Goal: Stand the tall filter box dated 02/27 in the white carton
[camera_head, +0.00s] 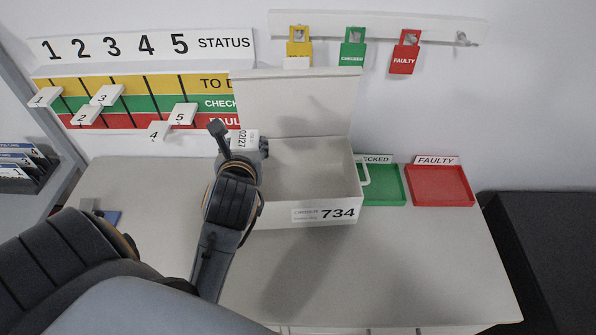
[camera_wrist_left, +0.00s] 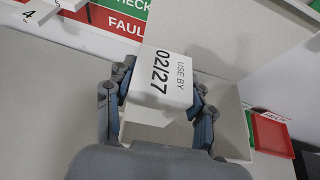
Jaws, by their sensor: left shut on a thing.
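The tall filter box (camera_wrist_left: 165,78) is white with "USE BY 02/27" on its top face, seen in the left wrist view. My left gripper (camera_wrist_left: 155,100) is shut on it, with a finger on each side. In the head view the filter box (camera_head: 243,139) is mostly hidden behind my left gripper (camera_head: 240,147). The white carton (camera_head: 325,213), marked 734, stands on the table with its lid raised at the back. The gripper and box are at the carton's left side; I cannot tell whether the box is over the opening. My right gripper is not in view.
Green (camera_head: 388,186) and red (camera_head: 440,186) trays lie right of the carton. A status board (camera_head: 135,100) and hanging tags (camera_head: 352,50) are on the wall. The table front (camera_head: 370,280) is clear. A small blue item (camera_head: 107,216) lies at left.

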